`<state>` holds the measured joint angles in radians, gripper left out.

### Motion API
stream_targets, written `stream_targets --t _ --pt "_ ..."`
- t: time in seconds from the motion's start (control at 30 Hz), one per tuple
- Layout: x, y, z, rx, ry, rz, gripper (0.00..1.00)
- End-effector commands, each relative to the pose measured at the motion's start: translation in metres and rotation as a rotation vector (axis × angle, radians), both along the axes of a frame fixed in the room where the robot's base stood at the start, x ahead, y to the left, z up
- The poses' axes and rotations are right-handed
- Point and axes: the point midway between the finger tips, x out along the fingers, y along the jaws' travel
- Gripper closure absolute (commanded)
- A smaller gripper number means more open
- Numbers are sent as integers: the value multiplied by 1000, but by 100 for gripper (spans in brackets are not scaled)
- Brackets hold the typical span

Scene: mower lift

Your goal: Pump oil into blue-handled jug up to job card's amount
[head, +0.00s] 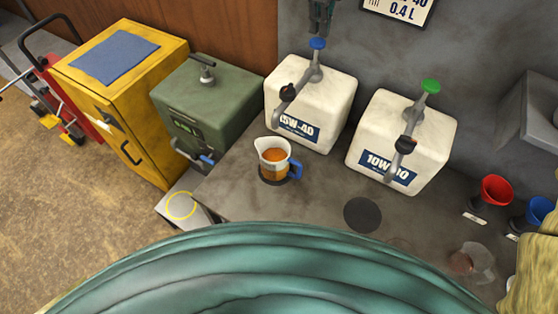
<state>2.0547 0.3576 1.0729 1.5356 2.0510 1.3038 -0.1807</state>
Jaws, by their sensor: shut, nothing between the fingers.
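The jug with the blue handle (273,158) stands upright on a dark round pad on the grey bench, in front of the white 5W-40 container (312,105). Amber oil shows inside it; I cannot read a level mark. This container's pump has a blue knob (317,43) and a grey spout with a dark tip above and behind the jug. My gripper (319,32) is shut and empty, pointing down at the blue knob; I cannot tell whether it touches. The job card (400,10) on the wall is cut off at the top; "40" and "0.4 L" are readable.
A white 10W-30 container (404,140) with a green-knobbed pump stands to the right, with an empty dark pad (363,215) in front. Red (496,190) and blue (540,212) funnels and a clear vessel (470,263) are further right. A green tank (208,105) and yellow cabinet (125,95) stand left.

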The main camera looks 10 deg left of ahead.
Motion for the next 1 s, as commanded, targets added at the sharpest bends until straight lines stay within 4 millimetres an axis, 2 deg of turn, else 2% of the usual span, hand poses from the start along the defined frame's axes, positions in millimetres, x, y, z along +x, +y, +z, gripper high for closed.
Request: stream_targets --t 0.7,1.0 --pt "0 0 52 1 0 0 100" --pt "0 0 58 0 0 0 100"
